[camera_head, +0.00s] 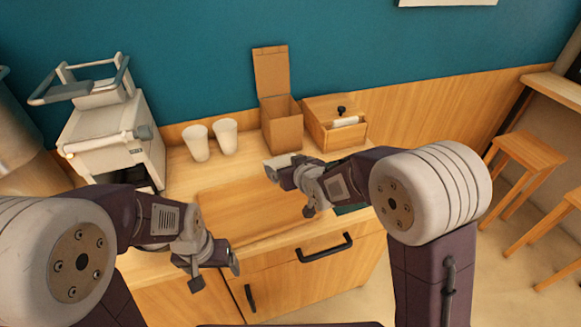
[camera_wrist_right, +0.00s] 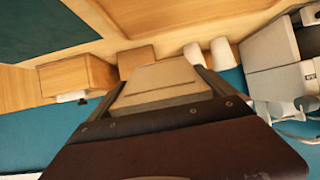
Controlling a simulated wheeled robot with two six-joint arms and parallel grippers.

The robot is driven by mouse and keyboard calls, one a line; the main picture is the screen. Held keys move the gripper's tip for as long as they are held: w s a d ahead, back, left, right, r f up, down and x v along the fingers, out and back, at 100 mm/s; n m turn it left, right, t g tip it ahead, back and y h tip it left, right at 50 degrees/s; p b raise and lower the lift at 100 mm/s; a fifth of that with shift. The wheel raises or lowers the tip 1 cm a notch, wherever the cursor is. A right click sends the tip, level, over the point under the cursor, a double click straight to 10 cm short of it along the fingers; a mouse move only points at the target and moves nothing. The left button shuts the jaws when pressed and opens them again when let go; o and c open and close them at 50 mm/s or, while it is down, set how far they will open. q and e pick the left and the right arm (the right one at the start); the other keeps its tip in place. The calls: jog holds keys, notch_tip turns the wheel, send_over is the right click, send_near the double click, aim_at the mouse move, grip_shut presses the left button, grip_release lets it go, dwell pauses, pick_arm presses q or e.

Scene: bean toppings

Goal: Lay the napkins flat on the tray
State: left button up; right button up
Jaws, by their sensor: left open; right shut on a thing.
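My right gripper (camera_head: 296,184) is shut on a pale beige napkin stack (camera_wrist_right: 160,78), which shows between its fingers in the right wrist view. In the head view only a pale end of the napkins (camera_head: 272,165) shows past the gripper, above the back right part of the wooden tray (camera_head: 225,205). The tray lies on the counter and its visible surface is bare. The right arm hides part of its right side. My left gripper (camera_head: 215,266) is open and empty, low at the counter's front edge.
Two white cups (camera_head: 196,143) (camera_head: 225,136) stand behind the tray. An open cardboard box (camera_head: 281,125) and a wooden box (camera_head: 335,122) with a dark knob and a white item stand at the back right. A white machine (camera_head: 115,140) stands left. A dark green patch (camera_head: 350,209) lies right.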

notch_tip(320, 180, down, 5)
jog(key=b, duration=0.3)
jog(key=shift+r, duration=0.2)
notch_tip(320, 180, down, 3)
jog(key=b, duration=0.3)
jog(key=o, duration=0.9)
jog(key=shift+o, duration=0.2)
jog(key=s+d+r+p, duration=0.2)
jog(key=s+r+p, duration=0.2)
jog(key=s+r, duration=0.1)
jog(key=shift+s+d+r, duration=0.15)
jog(key=shift+s+r, duration=0.2)
jog(key=shift+r, duration=0.4)
